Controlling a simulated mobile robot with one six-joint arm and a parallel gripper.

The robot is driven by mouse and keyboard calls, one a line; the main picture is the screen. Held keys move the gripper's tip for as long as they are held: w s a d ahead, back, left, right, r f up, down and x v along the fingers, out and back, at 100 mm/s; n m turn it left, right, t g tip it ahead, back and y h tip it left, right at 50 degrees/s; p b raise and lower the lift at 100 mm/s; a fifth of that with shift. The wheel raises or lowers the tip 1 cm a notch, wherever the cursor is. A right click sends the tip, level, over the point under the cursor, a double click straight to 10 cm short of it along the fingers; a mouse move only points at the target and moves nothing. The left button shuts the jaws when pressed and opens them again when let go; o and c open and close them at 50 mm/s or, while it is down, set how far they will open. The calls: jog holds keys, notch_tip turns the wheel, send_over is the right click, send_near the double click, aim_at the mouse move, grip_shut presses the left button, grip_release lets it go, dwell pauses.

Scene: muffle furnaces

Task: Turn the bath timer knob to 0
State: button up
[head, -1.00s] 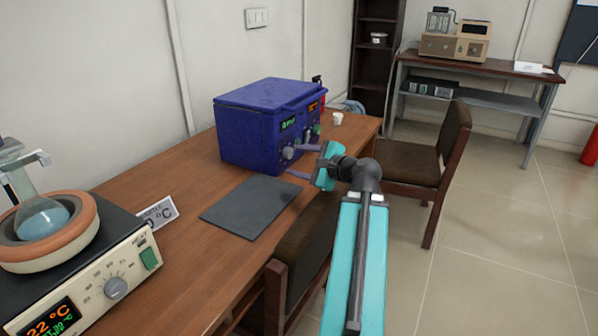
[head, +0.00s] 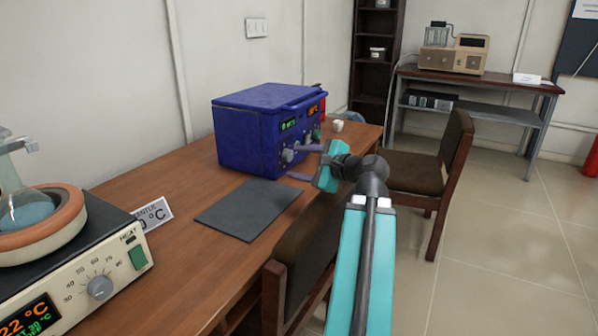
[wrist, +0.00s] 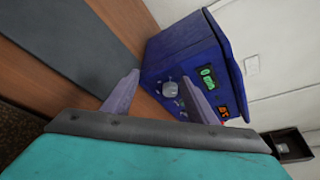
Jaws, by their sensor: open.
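The blue box-shaped bath (head: 240,137) stands on the wooden desk, with a green display, an orange display and several knobs on its front. A large grey knob (head: 287,155) is at the lower left of that front. The knob also shows in the wrist view (wrist: 170,89), between the fingers in the picture. I cannot read which knob is the timer, nor its setting. My gripper (head: 304,162) is open in front of the panel, its grey fingers pointing at it. In the wrist view my gripper (wrist: 160,78) is empty, and one finger partly hides the panel's other controls.
A dark mat (head: 248,208) lies on the desk (head: 190,178) before the bath. A heating mantle with a flask (head: 75,255) stands at left, a small white cup (head: 338,126) beyond the bath. Chairs (head: 315,250) stand against the desk's front edge.

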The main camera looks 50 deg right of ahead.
jog(key=shift+s+a+b, duration=0.4)
jog(key=shift+s+b, duration=0.05)
jog(key=shift+b, duration=1.05)
jog(key=shift+d+r, duration=0.1)
jog(key=shift+r, duration=0.05)
jog(key=m+g+y+p, duration=0.1)
jog(key=m+g+p, duration=0.5)
jog(key=p, duration=2.1)
send_near(291, 156)
jog(key=v, duration=0.6)
jog(key=shift+w+f, duration=0.15)
jog(key=shift+f, duration=0.1)
jog(key=p+x, duration=0.1)
jog(key=x, duration=1.3)
